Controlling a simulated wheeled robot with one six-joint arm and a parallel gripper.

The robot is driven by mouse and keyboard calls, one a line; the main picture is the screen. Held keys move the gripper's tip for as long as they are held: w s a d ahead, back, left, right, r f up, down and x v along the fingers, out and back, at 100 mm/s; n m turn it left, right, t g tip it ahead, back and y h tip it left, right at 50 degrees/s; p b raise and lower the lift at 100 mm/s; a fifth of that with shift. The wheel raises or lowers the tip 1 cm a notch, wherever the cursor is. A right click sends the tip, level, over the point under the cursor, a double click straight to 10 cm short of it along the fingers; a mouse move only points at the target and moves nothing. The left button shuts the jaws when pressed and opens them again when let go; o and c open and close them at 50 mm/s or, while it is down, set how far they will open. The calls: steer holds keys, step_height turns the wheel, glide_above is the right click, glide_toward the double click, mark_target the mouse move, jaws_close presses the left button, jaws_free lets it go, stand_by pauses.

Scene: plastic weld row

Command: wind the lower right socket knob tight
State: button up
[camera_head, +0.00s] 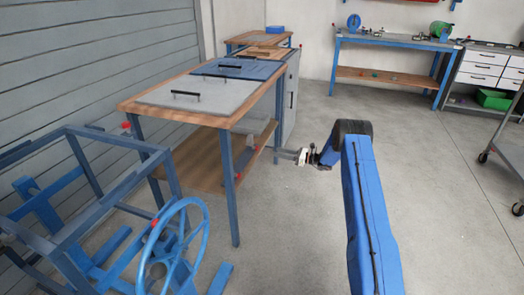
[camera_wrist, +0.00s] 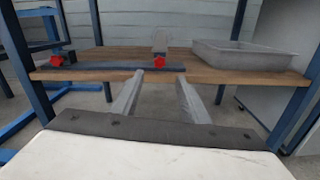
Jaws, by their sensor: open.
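In the wrist view a red knob (camera_wrist: 158,62) sits at the right end of a dark flat bar (camera_wrist: 105,68) along the front of the wooden lower shelf (camera_wrist: 225,73). A pale upright piece (camera_wrist: 160,42) stands just behind it. A second red knob (camera_wrist: 56,61) is at the bar's left end. My gripper (camera_wrist: 160,76) is open and empty. Its two pale fingers point at the right-hand knob, one to each side in the picture, and look short of it. In the head view my gripper (camera_head: 288,154) is right of the bench's lower shelf (camera_head: 200,172), pointing left.
A grey tray (camera_wrist: 245,60) sits on the shelf at the right in the wrist view. Blue bench legs (camera_wrist: 292,105) stand on both sides. A blue frame with a handwheel (camera_head: 172,250) is at front left. The floor (camera_head: 285,235) around my arm is clear.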

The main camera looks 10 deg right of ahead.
mark_target(258, 148)
steer(key=x, duration=1.1)
steer(key=shift+a, duration=0.1)
jaws_close()
